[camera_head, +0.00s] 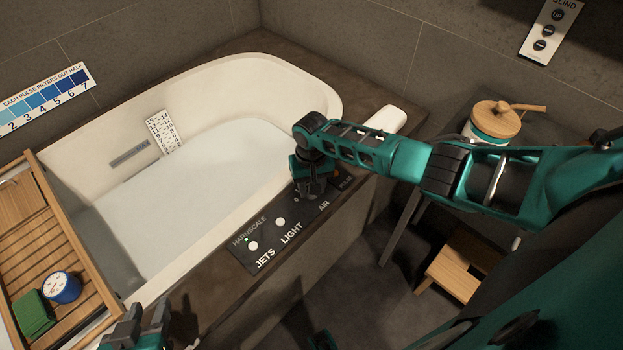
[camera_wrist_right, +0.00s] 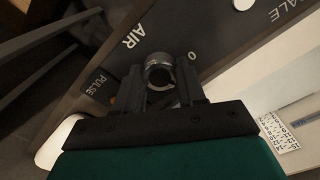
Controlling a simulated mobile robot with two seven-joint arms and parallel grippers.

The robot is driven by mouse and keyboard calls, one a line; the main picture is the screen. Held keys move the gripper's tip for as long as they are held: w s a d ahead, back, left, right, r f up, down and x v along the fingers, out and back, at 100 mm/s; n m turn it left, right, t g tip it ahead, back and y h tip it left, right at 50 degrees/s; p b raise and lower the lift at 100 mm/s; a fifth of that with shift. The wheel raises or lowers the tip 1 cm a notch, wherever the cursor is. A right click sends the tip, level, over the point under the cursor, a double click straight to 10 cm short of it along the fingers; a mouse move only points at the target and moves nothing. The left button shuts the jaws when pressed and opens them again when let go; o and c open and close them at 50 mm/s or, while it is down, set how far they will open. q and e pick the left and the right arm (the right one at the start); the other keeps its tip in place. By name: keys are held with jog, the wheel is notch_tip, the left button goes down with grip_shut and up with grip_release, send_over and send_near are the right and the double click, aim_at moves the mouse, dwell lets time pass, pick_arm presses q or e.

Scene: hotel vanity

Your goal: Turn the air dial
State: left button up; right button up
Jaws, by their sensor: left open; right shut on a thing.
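The dark control panel (camera_head: 262,241) lies on the tub's near ledge, with printed JETS, LIGHT and AIR labels. My right gripper (camera_head: 313,190) reaches down over the AIR part of the panel and hides the dial in the head view. In the right wrist view, the round metallic air dial (camera_wrist_right: 158,74) sits between the two fingers of my right gripper (camera_wrist_right: 160,84), which is shut on it. The AIR label and a 0 mark are beside it. My left gripper (camera_head: 143,322) is open at the bottom left, partly cut off by the frame edge.
The white bathtub (camera_head: 225,72) holds water behind the panel. A wooden tray (camera_head: 75,245) with a green block (camera_head: 34,313) and a blue round item (camera_head: 61,287) crosses its left end. A wooden stool (camera_head: 456,272) stands at the right, below a lidded jar (camera_head: 492,120).

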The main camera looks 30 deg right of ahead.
pick_arm(q)
jog(key=shift+s+a+r, duration=0.15)
pick_arm(e)
jog(key=shift+m, duration=0.4)
pick_arm(q)
jog(key=shift+f, duration=0.2)
pick_arm(e)
jog(key=o, duration=1.1)
jog(key=shift+c, duration=0.2)
pick_arm(q)
jog(key=shift+r, duration=0.15)
pick_arm(e)
jog(key=shift+r+p, duration=0.2)
jog(key=shift+p, duration=0.1)
pick_arm(q)
jog(key=r+p, duration=0.1)
jog(key=p, duration=0.1)
jog(key=s+a+r+p, duration=0.1)
jog(key=p, duration=0.1)
jog(key=shift+a+r+y, duration=0.25)
jog(key=shift+r+y, duration=0.05)
jog(key=shift+y, duration=0.1)
pick_arm(e)
notch_tip(320, 180, up, 13)
jog(key=shift+f, duration=0.2)
pick_arm(q)
jog(key=shift+d, duration=0.15)
